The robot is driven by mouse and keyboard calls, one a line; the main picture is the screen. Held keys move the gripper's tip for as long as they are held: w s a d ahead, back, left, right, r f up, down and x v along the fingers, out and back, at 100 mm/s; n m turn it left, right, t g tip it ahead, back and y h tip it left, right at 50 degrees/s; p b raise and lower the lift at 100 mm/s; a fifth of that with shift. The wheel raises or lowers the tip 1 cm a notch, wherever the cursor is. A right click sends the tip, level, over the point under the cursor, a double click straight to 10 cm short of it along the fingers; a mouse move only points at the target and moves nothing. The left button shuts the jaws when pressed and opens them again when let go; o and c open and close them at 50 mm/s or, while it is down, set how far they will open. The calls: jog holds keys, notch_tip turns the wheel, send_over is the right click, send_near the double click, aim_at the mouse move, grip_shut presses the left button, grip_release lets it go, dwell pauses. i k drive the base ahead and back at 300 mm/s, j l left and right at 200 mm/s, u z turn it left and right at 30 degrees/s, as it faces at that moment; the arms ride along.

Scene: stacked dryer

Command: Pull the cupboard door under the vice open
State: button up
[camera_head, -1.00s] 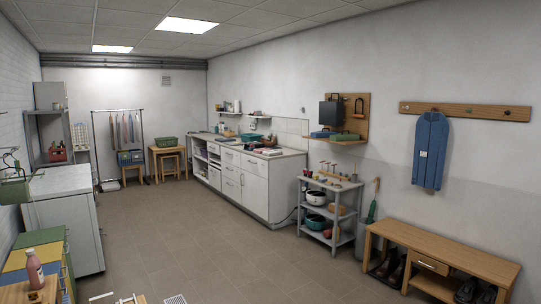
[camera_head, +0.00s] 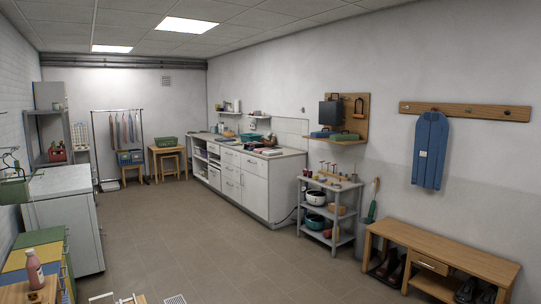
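A long white counter (camera_head: 268,200) with drawers, cupboard doors and open shelves stands along the right wall. A plain white cupboard door (camera_head: 255,195) at its near end looks shut. A white cabinet with a pale top (camera_head: 68,182) stands at the left; its front faces the room and looks closed. I cannot make out a vice for certain. A green object (camera_head: 14,190) at the left edge is cut off and too unclear to name. My gripper is not in view.
Tiled floor (camera_head: 190,230) is open through the middle. A grey shelf cart (camera_head: 330,212) and a wooden bench (camera_head: 440,255) line the right wall. A coloured drawer unit (camera_head: 38,258) with a pink bottle (camera_head: 35,270) is at the near left. A clothes rack (camera_head: 142,140) stands at the back.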

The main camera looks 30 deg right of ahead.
aim_at(255, 188)
jog(key=i+z, duration=0.3)
jog(key=i, duration=7.05)
jog(key=i+u, duration=0.1)
jog(key=i, duration=0.45)
jog(key=i+l+u, duration=0.1)
jog(key=i, duration=0.4)
jog(key=i+l+u, duration=0.15)
jog(key=i, duration=0.4)
jog(key=i+l+u, duration=0.15)
jog(key=i+u, duration=0.2)
jog(key=i+l+u, duration=0.75)
